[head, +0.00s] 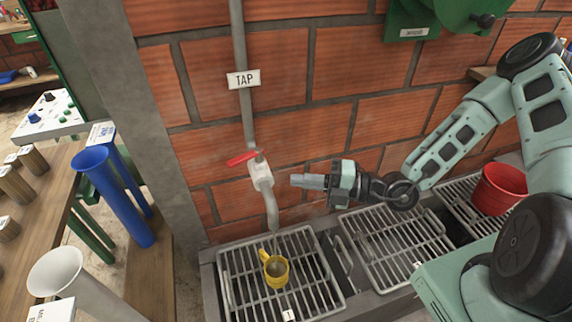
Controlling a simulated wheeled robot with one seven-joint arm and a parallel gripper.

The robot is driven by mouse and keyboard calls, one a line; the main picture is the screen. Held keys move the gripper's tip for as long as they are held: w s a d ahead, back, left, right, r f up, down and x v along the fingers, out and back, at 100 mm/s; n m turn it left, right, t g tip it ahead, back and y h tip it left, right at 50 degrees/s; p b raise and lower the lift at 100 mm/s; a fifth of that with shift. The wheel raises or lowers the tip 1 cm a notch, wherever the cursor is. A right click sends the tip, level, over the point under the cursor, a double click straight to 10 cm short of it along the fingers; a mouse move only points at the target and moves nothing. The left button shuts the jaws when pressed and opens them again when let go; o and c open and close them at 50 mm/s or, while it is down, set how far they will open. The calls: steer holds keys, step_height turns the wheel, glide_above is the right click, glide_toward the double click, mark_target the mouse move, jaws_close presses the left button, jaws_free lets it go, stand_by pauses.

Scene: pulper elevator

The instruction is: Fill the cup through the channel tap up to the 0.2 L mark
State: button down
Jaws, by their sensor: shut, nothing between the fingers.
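The yellow cup (276,272) stands upright on the left metal grate (235,288), below the spout. Its handle points up and left in the picture. I cannot tell the level inside it or see a 0.2 L mark. The tap (262,177) has a red lever handle (243,158) and a grey spout curving down above the cup. I cannot tell clearly whether water is running. My gripper (296,181) is shut and empty, to the right of the tap and apart from it, pointing left.
A second grate (395,245) lies to the right, with a red bucket (500,188) further right. A blue funnel tube (118,195) and a white one (75,280) stand at left beside a wooden table.

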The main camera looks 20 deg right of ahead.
steer(key=p, duration=0.2)
glide_toward(237, 164)
steer(key=a, duration=0.1)
steer(key=s+a, duration=0.1)
steer(key=a, duration=0.1)
steer(key=shift+s+a+r, duration=0.1)
steer(key=shift+s+a, duration=0.1)
steer(key=shift+a, duration=0.05)
steer(key=w, duration=0.1)
steer(key=w+a+p, duration=0.1)
steer(key=w, duration=0.1)
steer(key=shift+w+a, duration=0.1)
steer(key=shift+a, duration=0.05)
steer(key=shift+w+a, duration=0.15)
steer(key=shift+w, duration=0.3)
